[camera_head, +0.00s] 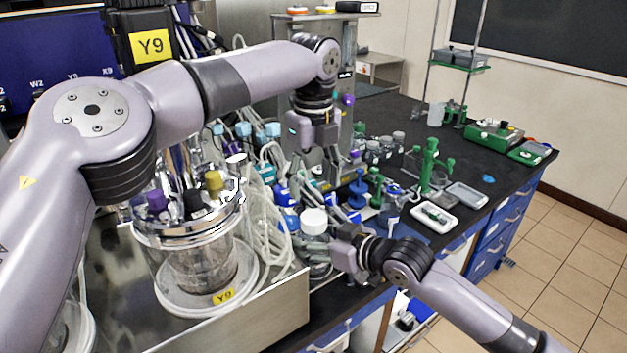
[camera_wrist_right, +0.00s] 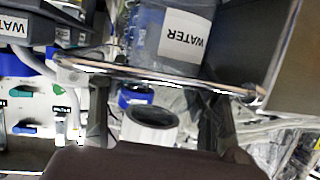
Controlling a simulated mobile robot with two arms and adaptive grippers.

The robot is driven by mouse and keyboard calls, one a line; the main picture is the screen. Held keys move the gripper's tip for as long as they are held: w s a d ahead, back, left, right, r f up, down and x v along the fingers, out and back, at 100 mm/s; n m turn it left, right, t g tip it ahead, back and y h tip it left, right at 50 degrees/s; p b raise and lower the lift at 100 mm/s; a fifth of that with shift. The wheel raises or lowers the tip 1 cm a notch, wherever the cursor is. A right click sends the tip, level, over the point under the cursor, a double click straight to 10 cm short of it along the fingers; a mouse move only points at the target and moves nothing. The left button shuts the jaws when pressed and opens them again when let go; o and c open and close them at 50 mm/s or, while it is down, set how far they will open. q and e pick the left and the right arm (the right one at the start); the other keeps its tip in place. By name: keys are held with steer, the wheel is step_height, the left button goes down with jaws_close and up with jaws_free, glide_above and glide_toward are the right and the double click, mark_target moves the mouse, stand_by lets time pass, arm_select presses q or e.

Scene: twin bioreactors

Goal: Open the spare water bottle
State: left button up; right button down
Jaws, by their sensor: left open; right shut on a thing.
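A clear bottle with a white cap (camera_head: 314,221) stands upright near the front edge of the bench in the head view; I take it as the spare water bottle. My right gripper (camera_head: 335,252) is shut on its body from the right, below the cap. In the right wrist view, a white round piece with a dark centre (camera_wrist_right: 152,120) shows between the fingers of my right gripper (camera_wrist_right: 155,118). My left gripper (camera_head: 314,178) points down, open and empty, above and behind the cap, apart from it.
A glass reactor vessel (camera_head: 195,262) stands left of the bottle, with tubing beside it. Blue and green lab items (camera_head: 357,190) and a white tray (camera_head: 434,217) lie to the right. A container labelled WATER (camera_wrist_right: 185,35) shows behind a metal rail (camera_wrist_right: 160,76).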

mark_target(314, 216)
arm_select(q)
steer(key=shift+s+f, duration=0.25)
steer(key=shift+s, duration=0.05)
steer(key=shift+f, duration=0.4)
step_height(314, 216, down, 7)
steer(key=shift+r, duration=0.15)
steer(key=c, duration=1.2)
steer(key=o, duration=1.3)
steer(key=shift+d, duration=0.1)
